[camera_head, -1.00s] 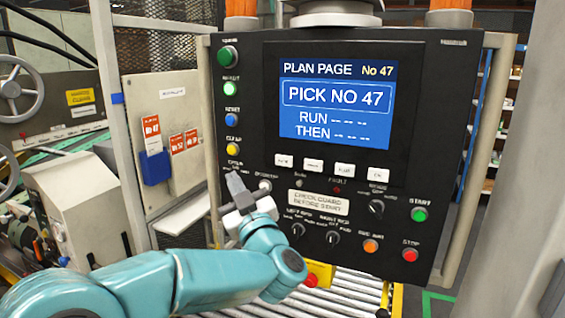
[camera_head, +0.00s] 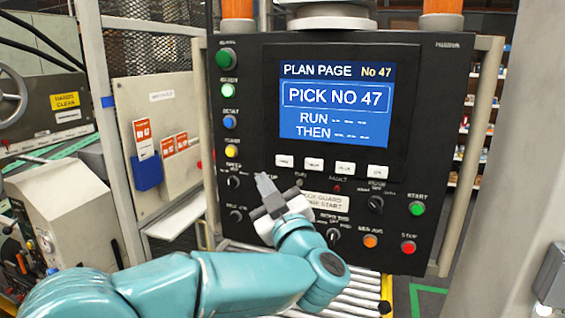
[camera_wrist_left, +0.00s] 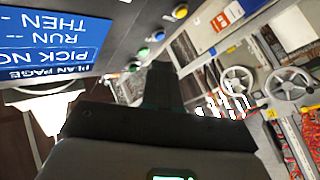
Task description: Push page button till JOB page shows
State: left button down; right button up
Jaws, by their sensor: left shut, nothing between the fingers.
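A black control panel (camera_head: 250,130) stands in front of me. Its blue screen (camera_head: 335,105) reads PLAN PAGE, No 47, PICK NO 47, RUN and THEN with dashes; part of the screen shows upside down in the left wrist view (camera_wrist_left: 45,45). A row of several small white buttons sits under the screen, the leftmost white button (camera_head: 284,161) among them; their labels are too small to read. My left gripper (camera_head: 265,182) is shut and empty, below and left of that button and apart from it in the picture. It shows also in the left wrist view (camera_wrist_left: 160,85). My right gripper is not in view.
Green, blue and yellow buttons line the panel's left edge. A green START button (camera_head: 417,208) and a red STOP button (camera_head: 408,247) are at lower right. A guard label (camera_head: 328,202) is partly hidden by my gripper. Rollers (camera_head: 350,295) lie below.

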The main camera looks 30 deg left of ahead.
aim_at(283, 168)
pick_arm(q)
jog(key=shift+w+a+p, duration=0.3)
jog(key=shift+w+p, duration=0.45)
jog(key=shift+w, duration=0.7)
jog(key=shift+w+a+p, duration=0.35)
jog(key=shift+w+p, duration=0.4)
jog(key=shift+w, duration=0.65)
jog(key=shift+w+a+p, duration=0.3)
jog(key=shift+w+p, duration=0.45)
jog(key=shift+w, duration=0.7)
jog(key=shift+w, duration=0.15)
jog(key=shift+w+a, duration=0.1)
jog(key=shift+w, duration=0.2)
